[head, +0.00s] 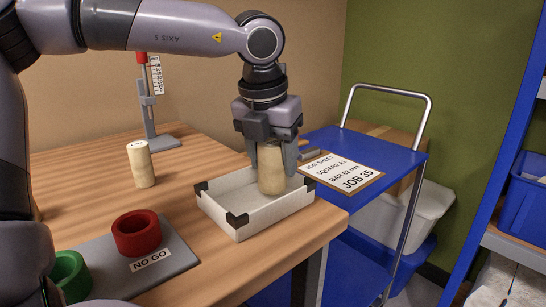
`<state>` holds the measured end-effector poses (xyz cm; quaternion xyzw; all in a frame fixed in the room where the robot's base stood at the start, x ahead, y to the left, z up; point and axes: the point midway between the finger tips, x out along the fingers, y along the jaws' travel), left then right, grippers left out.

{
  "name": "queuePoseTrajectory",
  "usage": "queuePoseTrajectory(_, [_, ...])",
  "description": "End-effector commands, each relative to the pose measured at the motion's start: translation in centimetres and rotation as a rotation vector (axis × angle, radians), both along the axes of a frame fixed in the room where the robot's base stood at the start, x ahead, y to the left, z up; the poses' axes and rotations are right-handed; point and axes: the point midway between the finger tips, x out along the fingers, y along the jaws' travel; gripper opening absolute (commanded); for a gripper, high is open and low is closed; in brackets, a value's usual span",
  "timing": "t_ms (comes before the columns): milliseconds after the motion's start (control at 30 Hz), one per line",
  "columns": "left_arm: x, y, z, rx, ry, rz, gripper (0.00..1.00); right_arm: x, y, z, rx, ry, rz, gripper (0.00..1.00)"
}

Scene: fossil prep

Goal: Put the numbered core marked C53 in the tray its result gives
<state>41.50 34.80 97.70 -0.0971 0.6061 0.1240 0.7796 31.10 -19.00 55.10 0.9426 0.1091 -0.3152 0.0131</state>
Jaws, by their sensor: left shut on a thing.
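My left gripper (270,150) points down and is shut on a pale tan core (271,175). The core is upright, with its lower end inside the white tray with black corners (247,217). I cannot tell whether it touches the tray floor. No number shows on this core. A second pale core (141,165) stands upright on the table, left of the tray; the mark on its top is too small to read. A red ring (137,233) sits on a grey plate labelled NO GO, with a green ring (69,275) at its left. My right gripper is not in view.
A measuring stand (148,110) with a scale is at the back of the wooden table (215,270). A blue trolley (385,170) beyond the table's right edge carries a job sheet (341,172) reading square A3, bar 52 mm, job 35. Blue shelving stands far right.

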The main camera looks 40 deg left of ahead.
Motion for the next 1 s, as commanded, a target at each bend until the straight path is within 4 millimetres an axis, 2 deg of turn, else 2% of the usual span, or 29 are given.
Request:
queuePoseTrajectory(567, [0.1,0.0,0.0,0.001,-0.004,-0.001,0.0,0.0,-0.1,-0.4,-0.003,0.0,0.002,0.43])
queuePoseTrajectory(1000, [0.1,0.0,-1.0,0.001,-0.004,-0.001,0.0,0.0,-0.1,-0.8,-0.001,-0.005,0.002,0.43])
